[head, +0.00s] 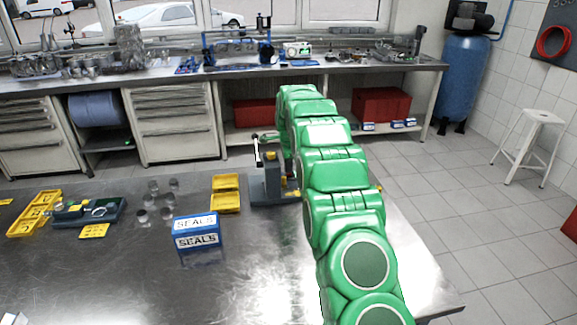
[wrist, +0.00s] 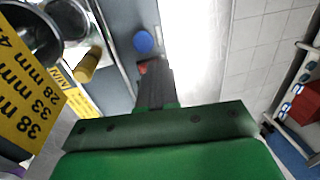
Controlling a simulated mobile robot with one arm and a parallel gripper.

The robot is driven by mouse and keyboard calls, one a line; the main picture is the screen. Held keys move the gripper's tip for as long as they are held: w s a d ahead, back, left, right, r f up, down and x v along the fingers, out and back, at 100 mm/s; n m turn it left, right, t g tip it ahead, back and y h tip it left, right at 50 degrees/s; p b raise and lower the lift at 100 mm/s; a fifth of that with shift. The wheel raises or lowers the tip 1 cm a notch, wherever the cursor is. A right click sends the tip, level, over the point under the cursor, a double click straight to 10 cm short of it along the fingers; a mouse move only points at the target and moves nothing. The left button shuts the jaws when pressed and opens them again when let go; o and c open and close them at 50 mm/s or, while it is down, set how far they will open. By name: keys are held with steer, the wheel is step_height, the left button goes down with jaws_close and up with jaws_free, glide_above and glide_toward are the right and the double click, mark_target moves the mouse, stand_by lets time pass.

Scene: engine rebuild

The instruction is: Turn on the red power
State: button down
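A small red button (wrist: 143,67) shows in the wrist view on a grey-blue panel (wrist: 120,22), partly covered by my fingertips. A round blue button (wrist: 143,42) sits just beyond it. My gripper (wrist: 153,68) has its dark fingers together with nothing visible between them. Their tips are right at the red button; I cannot tell whether they touch it. In the head view, a grey machine (head: 268,187) stands on the metal table, beside my green arm. My gripper is hidden there, and the red button cannot be made out.
Near the fingers are a yellow knob (wrist: 88,65) and a yellow plate with millimetre sizes (wrist: 28,85). Left of the machine on the metal table (head: 110,275) are yellow trays (head: 226,203), blue SEALS boxes (head: 197,255) and several small cylinders. A workbench (head: 165,80) runs behind.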

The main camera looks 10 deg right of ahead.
steer(key=shift+s+f, duration=0.15)
steer(key=shift+s, duration=0.75)
steer(key=shift+r, duration=0.2)
step_height(320, 180, up, 14)
steer(key=s, duration=0.2)
steer(key=shift+s+f, duration=0.15)
steer(key=shift+f, duration=0.05)
stand_by(0.5)
steer(key=shift+w+r, duration=0.1)
steer(key=shift+w, duration=0.6)
steer(key=f, duration=0.4)
steer(key=w+f, duration=0.1)
steer(key=f, duration=0.4)
steer(key=w+f, duration=0.1)
steer(key=f, duration=0.3)
steer(key=shift+w+f, duration=0.2)
steer(key=shift+f, duration=0.2)
